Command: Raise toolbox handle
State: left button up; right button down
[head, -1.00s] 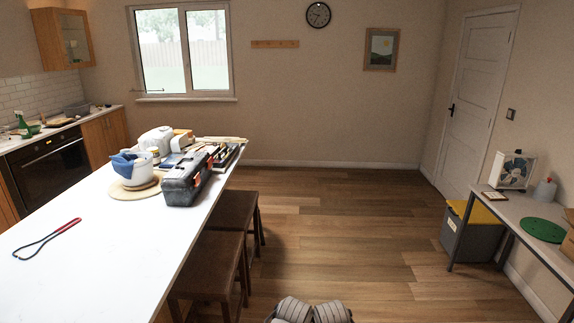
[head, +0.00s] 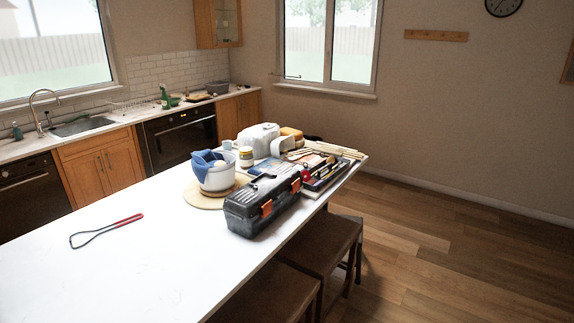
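The toolbox (head: 263,205) is dark grey with orange latches. It stands shut near the right edge of the white counter in the head view. Its black handle (head: 262,179) is on top of the lid; at this size I cannot tell clearly whether it lies flat or stands up. Nothing is touching the toolbox from my side. Neither of my grippers shows in the head view.
A white bowl with a blue cloth (head: 212,172) sits on a round board left of the toolbox. A tray of tools (head: 325,170) lies behind it. A red-handled wire tool (head: 106,230) lies on the bare counter (head: 150,265). Dark stools (head: 318,248) stand along the right side.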

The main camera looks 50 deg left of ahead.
aim_at(250, 182)
jog(key=i+u, duration=0.35)
jog(key=i+l+u, duration=0.1)
jog(key=i+u, duration=0.25)
jog(key=i, duration=0.2)
jog(key=i+l+u, duration=0.7)
jog(key=i, duration=0.15)
jog(key=i+l+u, duration=0.25)
jog(key=u, duration=0.2)
jog(key=i+l+u, duration=0.3)
jog(key=u, duration=0.15)
jog(key=i+l+u, duration=0.15)
jog(key=l+u, duration=0.25)
jog(key=i+l+u, duration=0.1)
jog(key=l+u, duration=0.35)
jog(key=l, duration=0.15)
